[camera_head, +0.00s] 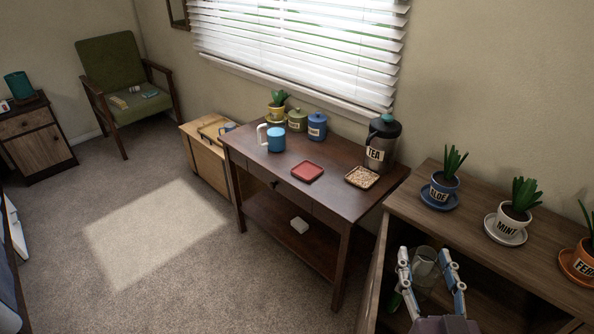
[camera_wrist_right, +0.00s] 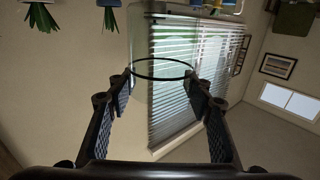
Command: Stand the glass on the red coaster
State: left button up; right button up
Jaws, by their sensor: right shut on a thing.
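The red coaster (camera_head: 307,171) is square and lies bare on the dark wooden table (camera_head: 335,196), near its middle. My right gripper (camera_head: 425,257) is shut on the clear glass (camera_head: 425,268), with one finger on each side of it. It is at the lower right of the head view, by the open front of the wooden shelf unit, right of and nearer than the table. In the right wrist view the glass's round rim (camera_wrist_right: 162,60) shows between the fingers (camera_wrist_right: 160,95). My left gripper is not in view.
A blue-and-white mug (camera_head: 275,139) stands left of the coaster, a cork-like square coaster (camera_head: 361,177) right of it. A tall TEA canister (camera_head: 382,140) and small pots stand behind. Potted plants, including ALOE (camera_head: 444,188) and MINT (camera_head: 510,222), line the shelf top (camera_head: 470,205).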

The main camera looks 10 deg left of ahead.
aim_at(307, 171)
jog(key=i+j+z, duration=0.1)
jog(key=j, duration=0.3)
jog(key=i+j+z, duration=0.1)
jog(key=i+j, duration=0.15)
jog(key=j, duration=0.2)
jog(key=i+j+z, duration=0.1)
jog(key=j, duration=0.35)
jog(key=i+j+z, duration=0.1)
jog(key=j, duration=0.35)
jog(key=i+j+z, duration=0.15)
jog(key=j, duration=0.35)
jog(key=i+j+z, duration=0.1)
jog(key=j, duration=0.35)
jog(key=i+j+z, duration=0.1)
jog(key=j, duration=0.4)
jog(key=i, duration=0.05)
